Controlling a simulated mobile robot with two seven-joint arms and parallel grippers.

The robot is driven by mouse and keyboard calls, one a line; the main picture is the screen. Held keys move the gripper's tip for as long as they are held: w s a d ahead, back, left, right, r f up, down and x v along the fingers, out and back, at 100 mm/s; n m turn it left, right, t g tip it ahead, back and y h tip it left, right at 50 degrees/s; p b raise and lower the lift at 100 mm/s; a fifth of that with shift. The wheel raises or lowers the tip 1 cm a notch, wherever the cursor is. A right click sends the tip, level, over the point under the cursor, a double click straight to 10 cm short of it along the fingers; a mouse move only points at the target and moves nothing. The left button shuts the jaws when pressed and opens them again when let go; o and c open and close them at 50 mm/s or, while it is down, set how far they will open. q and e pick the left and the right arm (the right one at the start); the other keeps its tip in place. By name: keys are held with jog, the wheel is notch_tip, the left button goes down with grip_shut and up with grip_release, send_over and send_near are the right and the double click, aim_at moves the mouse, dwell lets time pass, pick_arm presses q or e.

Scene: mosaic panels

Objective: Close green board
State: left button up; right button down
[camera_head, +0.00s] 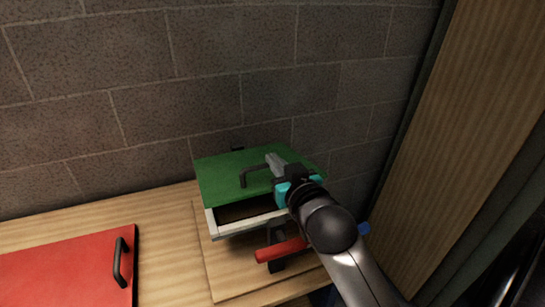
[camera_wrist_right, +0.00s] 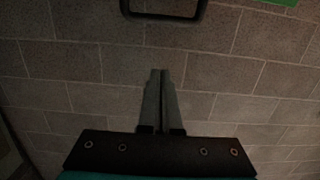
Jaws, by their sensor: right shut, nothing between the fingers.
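The green board (camera_head: 232,180) is a lid with a dark handle (camera_head: 245,178) on a white-rimmed box (camera_head: 240,226). It is raised at the front, leaving a dark gap between it and the rim. My right gripper (camera_head: 273,160) is over the board, beside the handle, with its fingers shut and empty. In the right wrist view the shut fingers (camera_wrist_right: 163,72) point toward a dark handle (camera_wrist_right: 165,15), apart from it in the picture. A green corner (camera_wrist_right: 290,2) shows at the top right. My right arm hides the board's right side. My left gripper is not in view.
A red board (camera_head: 70,270) with a dark handle lies at the left of the wooden table (camera_head: 165,220). A red bar (camera_head: 280,249) is in front of the box. A brick wall (camera_head: 200,80) stands behind, and a wooden panel (camera_head: 460,130) on the right.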

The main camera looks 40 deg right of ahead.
jog(key=b, duration=0.1)
send_over(267, 185)
jog(key=w, duration=0.3)
jog(key=shift+s+d+f, duration=0.15)
jog(key=shift+d+f, duration=0.2)
jog(key=shift+f, duration=0.05)
jog(key=f, duration=0.1)
jog(key=s+f+b, duration=0.1)
jog(key=f, duration=0.1)
jog(key=shift+a, duration=0.15)
jog(key=shift+s+f, duration=0.15)
jog(key=shift+f, duration=0.2)
jog(key=f, duration=0.1)
jog(key=s+f, duration=0.1)
jog(key=f+b, duration=0.1)
jog(key=f, duration=0.1)
jog(key=shift+s+a, duration=0.2)
jog(key=shift+s, duration=0.1)
jog(key=shift+r, duration=0.2)
